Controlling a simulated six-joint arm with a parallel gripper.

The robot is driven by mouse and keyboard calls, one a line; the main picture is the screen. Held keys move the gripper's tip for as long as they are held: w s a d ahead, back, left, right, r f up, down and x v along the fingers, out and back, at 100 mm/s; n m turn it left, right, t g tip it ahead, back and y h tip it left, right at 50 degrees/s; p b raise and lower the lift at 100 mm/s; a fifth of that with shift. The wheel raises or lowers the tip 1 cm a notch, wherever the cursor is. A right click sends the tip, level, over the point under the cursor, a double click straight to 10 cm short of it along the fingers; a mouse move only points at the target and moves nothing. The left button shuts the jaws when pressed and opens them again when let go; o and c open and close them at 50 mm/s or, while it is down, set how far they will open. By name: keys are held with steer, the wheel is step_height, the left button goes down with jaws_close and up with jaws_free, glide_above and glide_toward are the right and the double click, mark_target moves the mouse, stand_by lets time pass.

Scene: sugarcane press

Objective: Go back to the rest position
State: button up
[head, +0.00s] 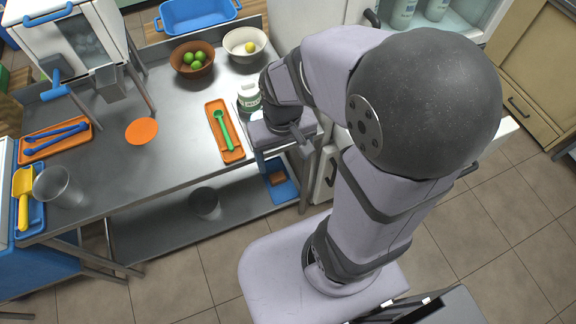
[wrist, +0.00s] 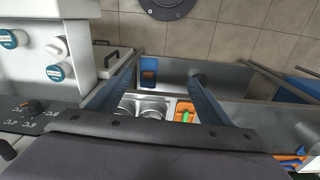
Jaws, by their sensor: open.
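My gripper (head: 300,143) is over the right end of the metal table in the head view, partly hidden by my own arm. In the wrist view its two long fingers stand wide apart, with my gripper (wrist: 163,72) open and nothing held between them. An orange tray (head: 213,107) with a green ladle (head: 222,130) lies just left of the gripper on the table. The tray and ladle (wrist: 186,115) also show low between the fingers in the wrist view. A white-green jar (head: 249,97) stands close beside my wrist.
The metal table (head: 165,165) holds a brown bowl of limes (head: 192,59), a white bowl (head: 244,45), an orange disc (head: 141,131) and a clear cup (head: 58,187). A white press-like machine (head: 65,35) stands at the back left. Tiled floor is open at the front.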

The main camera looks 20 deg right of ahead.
steer(key=shift+n+g, duration=0.3)
steer(key=s, duration=0.4)
steer(key=shift+a+f, duration=0.15)
steer(key=shift+f, duration=0.2)
stand_by(0.7)
